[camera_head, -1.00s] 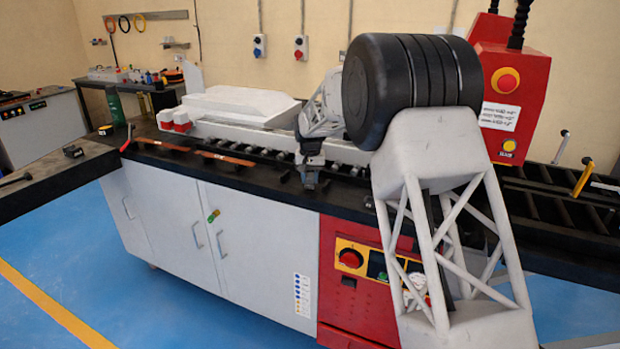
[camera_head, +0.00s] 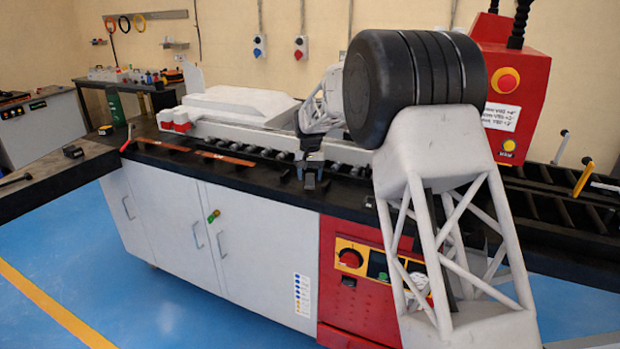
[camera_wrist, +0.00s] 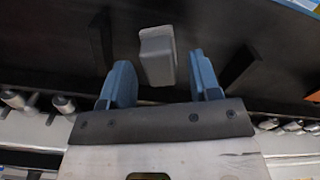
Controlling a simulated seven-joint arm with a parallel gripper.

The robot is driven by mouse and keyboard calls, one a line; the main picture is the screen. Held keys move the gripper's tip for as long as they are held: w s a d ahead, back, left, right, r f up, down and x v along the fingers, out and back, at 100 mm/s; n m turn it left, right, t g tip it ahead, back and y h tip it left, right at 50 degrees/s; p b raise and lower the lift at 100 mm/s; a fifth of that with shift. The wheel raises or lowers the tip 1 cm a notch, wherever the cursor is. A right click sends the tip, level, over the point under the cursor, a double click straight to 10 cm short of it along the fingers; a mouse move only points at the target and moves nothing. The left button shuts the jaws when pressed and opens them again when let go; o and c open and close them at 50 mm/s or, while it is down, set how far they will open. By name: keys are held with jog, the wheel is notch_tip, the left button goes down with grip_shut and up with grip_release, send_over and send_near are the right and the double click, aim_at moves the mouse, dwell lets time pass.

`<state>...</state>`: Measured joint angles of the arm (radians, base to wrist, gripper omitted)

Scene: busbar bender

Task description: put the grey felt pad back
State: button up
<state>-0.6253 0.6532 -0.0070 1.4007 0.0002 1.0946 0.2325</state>
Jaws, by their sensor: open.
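A small grey block (camera_wrist: 157,55), which looks like the grey felt pad, sits on the black worktop in the wrist view. My gripper (camera_wrist: 160,66) is open, with its two blue-grey fingers on either side of the block's near end. A gap shows between the block and the fingers, and most of the block extends past the fingertips. I cannot tell the height between the fingers and the worktop. In the head view my gripper (camera_head: 309,181) points down at the front strip of the bench, and the pad cannot be made out there.
Dark bars (camera_wrist: 241,66) stand out on the worktop at both sides of the block. A row of rollers (camera_head: 262,152) runs behind my gripper. Copper-coloured strips (camera_head: 226,158) lie to the left. The red control box (camera_head: 515,85) stands at the right.

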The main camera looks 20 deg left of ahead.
aim_at(312, 176)
notch_tip(312, 176, up, 11)
jog(key=shift+f, duration=0.2)
dwell(0.3)
dwell(0.7)
jog(key=shift+d, duration=0.1)
jog(key=s+d+r+m, duration=0.1)
jog(key=s+d+r, duration=0.4)
jog(key=d, duration=0.8)
jog(key=s+d+r+t, duration=0.1)
jog(key=s+d+r, duration=0.3)
jog(key=s+d, duration=0.55)
jog(key=s+d+r+m, duration=0.1)
jog(key=s+d+r, duration=0.3)
jog(key=d, duration=1.2)
jog(key=s+d+f+m+t, duration=0.1)
jog(key=s+d+f, duration=0.1)
jog(key=s+d, duration=1.2)
jog(key=s+d+f, duration=0.2)
jog(key=s+f, duration=0.1)
jog(key=s, duration=0.4)
jog(key=s+d+f+m, duration=0.1)
jog(key=s+d+f, duration=0.2)
jog(key=s, duration=0.4)
jog(key=s+d+f, duration=0.2)
jog(key=s+f, duration=0.1)
jog(key=s, duration=0.4)
jog(key=shift+d+m+t, duration=0.3)
jog(key=shift+d, duration=0.05)
